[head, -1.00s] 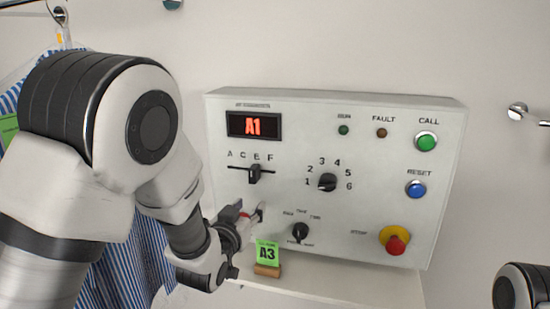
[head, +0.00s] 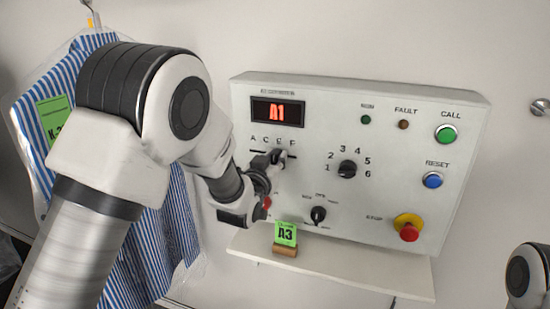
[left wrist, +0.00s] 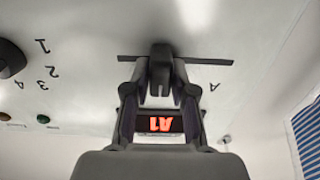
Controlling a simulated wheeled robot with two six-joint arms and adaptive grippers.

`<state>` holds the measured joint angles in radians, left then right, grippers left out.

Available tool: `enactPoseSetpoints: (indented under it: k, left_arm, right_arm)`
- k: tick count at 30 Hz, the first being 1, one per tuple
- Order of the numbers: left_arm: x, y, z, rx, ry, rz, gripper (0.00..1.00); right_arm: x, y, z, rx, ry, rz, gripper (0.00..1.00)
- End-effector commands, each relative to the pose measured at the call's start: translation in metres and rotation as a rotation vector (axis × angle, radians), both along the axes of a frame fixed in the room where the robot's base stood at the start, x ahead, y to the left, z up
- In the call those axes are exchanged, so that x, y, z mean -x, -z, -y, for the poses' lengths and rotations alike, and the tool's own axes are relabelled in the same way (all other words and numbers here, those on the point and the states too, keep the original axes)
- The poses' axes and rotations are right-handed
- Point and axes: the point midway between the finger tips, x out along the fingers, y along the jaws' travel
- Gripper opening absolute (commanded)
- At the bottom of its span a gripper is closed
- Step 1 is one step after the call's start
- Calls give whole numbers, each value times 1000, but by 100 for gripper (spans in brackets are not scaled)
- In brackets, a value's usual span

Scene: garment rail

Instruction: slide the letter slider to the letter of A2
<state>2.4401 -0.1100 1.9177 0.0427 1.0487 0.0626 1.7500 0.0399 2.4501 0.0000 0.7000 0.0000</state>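The control panel (head: 385,130) has a display (head: 277,111) reading A1. Below it are letters A, C, E and F over a horizontal slot. The dark letter slider knob (left wrist: 161,65) stands out of the slot (left wrist: 210,61) in the left wrist view, which is upside down. The letter A (left wrist: 214,87) shows to the right of the knob there; the other letters are hidden. My left gripper (left wrist: 161,72) has a finger on each side of the knob and looks shut on it. In the head view my left gripper (head: 272,160) is at the slot, around E. My right gripper is out of view.
A number dial (head: 347,169), a lower dial (head: 318,215), green and blue buttons and a red stop button (head: 409,232) are on the panel. A green A3 card (head: 286,234) stands on the shelf (head: 350,268) below. A striped garment (head: 150,250) hangs at left.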

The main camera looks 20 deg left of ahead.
Motion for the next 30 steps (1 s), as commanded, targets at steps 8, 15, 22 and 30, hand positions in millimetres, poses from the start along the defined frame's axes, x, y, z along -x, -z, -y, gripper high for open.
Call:
enactPoseSetpoints:
  k: [8,15,22,30]
  left_arm:
    - [0,0,-4,1,-1,0,0]
    - [-2,1,-51,7,-6,3,0]
    - [-2,-1,-76,3,-3,3,0]
    - [-2,-2,-75,2,-3,3,31]
  right_arm:
    - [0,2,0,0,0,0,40]
    - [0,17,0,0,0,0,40]
    - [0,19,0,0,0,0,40]
    - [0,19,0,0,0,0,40]
